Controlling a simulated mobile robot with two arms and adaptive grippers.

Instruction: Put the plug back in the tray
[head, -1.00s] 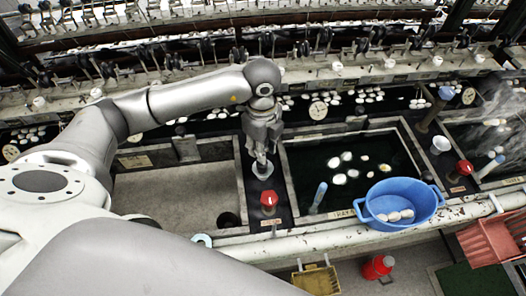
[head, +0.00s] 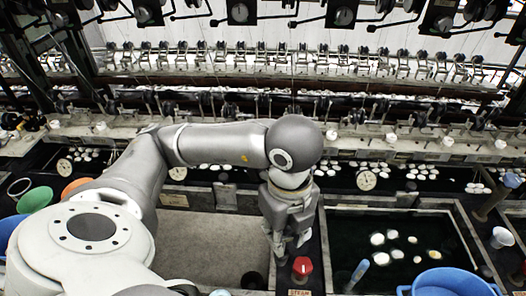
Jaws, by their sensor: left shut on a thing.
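My left gripper (head: 285,252) points down, shut, over the dark divider strip beside the empty grey basin (head: 215,240). It is just behind the red steam knob (head: 302,267). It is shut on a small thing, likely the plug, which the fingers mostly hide. A dark round opening (head: 252,282) is in the near right corner of the empty basin. I cannot make out a tray in the current view. My right gripper is not in view.
A dark water basin (head: 400,225) with several floating white cocoons is right of my gripper. A blue tub (head: 450,284) sits at its near edge, and a blue-handled tool (head: 357,272) leans nearby. A green bowl (head: 35,199) is far left.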

